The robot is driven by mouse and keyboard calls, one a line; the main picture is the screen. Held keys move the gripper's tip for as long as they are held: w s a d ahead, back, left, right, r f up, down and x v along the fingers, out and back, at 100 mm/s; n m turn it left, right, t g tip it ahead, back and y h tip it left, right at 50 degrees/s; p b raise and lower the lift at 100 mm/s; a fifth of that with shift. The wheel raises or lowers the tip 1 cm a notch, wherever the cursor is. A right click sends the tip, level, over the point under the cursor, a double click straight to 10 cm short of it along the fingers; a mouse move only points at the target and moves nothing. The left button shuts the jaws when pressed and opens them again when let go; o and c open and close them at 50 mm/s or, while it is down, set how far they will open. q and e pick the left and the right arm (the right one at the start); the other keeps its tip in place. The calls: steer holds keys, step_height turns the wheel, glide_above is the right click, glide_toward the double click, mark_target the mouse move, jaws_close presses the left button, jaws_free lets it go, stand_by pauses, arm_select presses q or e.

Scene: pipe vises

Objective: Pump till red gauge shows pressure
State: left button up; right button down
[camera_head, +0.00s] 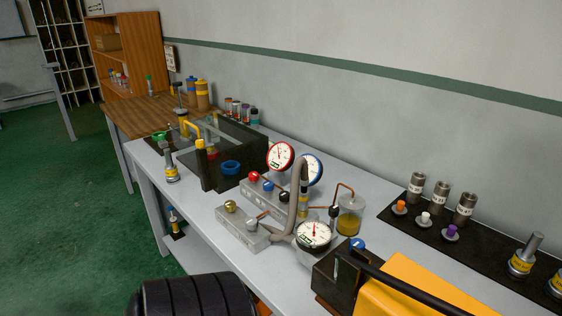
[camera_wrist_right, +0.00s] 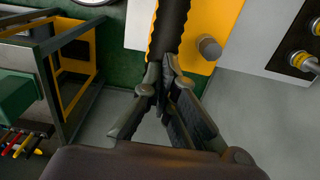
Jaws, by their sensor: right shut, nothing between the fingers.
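The red-rimmed gauge (camera_head: 280,156) stands on the grey manifold on the table, its dial facing me; its reading is too small to tell. A blue-rimmed gauge (camera_head: 315,169) stands just behind it to the right. A third white gauge (camera_head: 313,235) sits lower in front. The yellow pump (camera_head: 415,285) with its long black handle (camera_head: 400,284) is at the bottom right, partly cut off. In the right wrist view my right gripper (camera_wrist_right: 165,66) is shut and empty, its fingertips at a black ribbed bar (camera_wrist_right: 172,25) beside a yellow surface; contact is unclear. My left gripper is not in view.
A grey manifold (camera_head: 237,230) with coloured knobs, a curved hose (camera_head: 296,205) and a jar of yellow fluid (camera_head: 349,216) crowd the middle. A black vise box (camera_head: 231,150) stands behind left. A black mat (camera_head: 408,228) with metal cylinders lies right.

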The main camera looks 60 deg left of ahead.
steer(key=shift+w+d+f+b, duration=0.1)
steer(key=shift+d+f+b, duration=0.1)
steer(key=shift+f+b, duration=0.75)
steer(key=shift+w+d+f+b, duration=0.15)
steer(key=shift+f+b, duration=0.4)
steer(key=shift+f, duration=0.7)
steer(key=shift+s, duration=0.1)
steer(key=shift+d+f+b, duration=0.2)
steer(key=shift+f+b, duration=0.75)
steer(key=shift+f, duration=0.25)
steer(key=shift+d+f+b, duration=0.15)
steer(key=shift+f+b, duration=0.75)
steer(key=shift+f, duration=0.25)
